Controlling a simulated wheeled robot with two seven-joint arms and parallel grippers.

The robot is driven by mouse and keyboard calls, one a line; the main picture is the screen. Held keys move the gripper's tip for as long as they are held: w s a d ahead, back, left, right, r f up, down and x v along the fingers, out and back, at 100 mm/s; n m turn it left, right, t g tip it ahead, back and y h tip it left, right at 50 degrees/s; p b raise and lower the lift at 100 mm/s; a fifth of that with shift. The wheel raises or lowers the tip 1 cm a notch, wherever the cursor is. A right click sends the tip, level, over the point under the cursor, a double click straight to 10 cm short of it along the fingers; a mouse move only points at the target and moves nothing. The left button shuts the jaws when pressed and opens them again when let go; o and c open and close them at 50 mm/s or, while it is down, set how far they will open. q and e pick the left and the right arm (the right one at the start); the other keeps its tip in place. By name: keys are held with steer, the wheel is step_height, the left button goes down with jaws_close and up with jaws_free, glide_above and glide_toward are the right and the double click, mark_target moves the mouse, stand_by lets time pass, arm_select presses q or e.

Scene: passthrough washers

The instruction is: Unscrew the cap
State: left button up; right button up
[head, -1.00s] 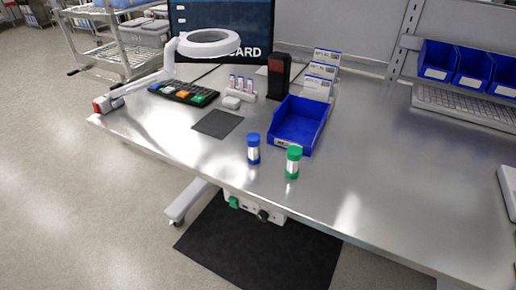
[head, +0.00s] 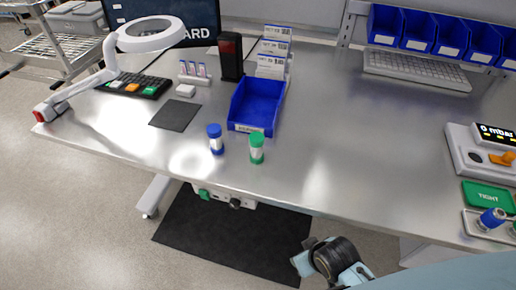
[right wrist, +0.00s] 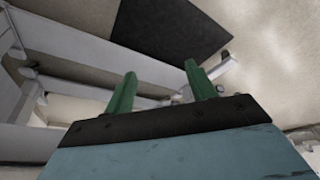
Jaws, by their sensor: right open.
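A small container with a blue cap (head: 215,139) stands upright near the front edge of the table in the head view. A similar container with a green cap (head: 257,148) stands upright just right of it. At the far right another blue-capped piece (head: 491,219) sits tilted in a metal holder, partly cut off by the frame and my arm. My right gripper (right wrist: 161,86) is open in the right wrist view, its two green fingers apart with nothing between them. Neither container shows in that view. My left gripper is not in view.
A blue bin (head: 257,104) stands behind the containers. A green panel reading TIGHT (head: 488,197) and a device with a mbar display (head: 495,134) are at the right. A magnifier lamp (head: 151,35) stands left. The middle right of the table (head: 370,145) is clear.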

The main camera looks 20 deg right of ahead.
step_height(320, 180, up, 15)
steer(key=w+t+p, duration=0.1)
steer(key=w+t, duration=0.1)
steer(key=m+t+y, duration=0.1)
steer(key=t, duration=0.6)
glide_toward(259, 149)
steer(key=x, duration=0.5)
steer(key=shift+w+f, duration=0.15)
steer(key=shift+w, duration=0.25)
steer(key=shift+x, duration=3)
steer(key=shift+c, duration=0.2)
steer(key=c, duration=1.1)
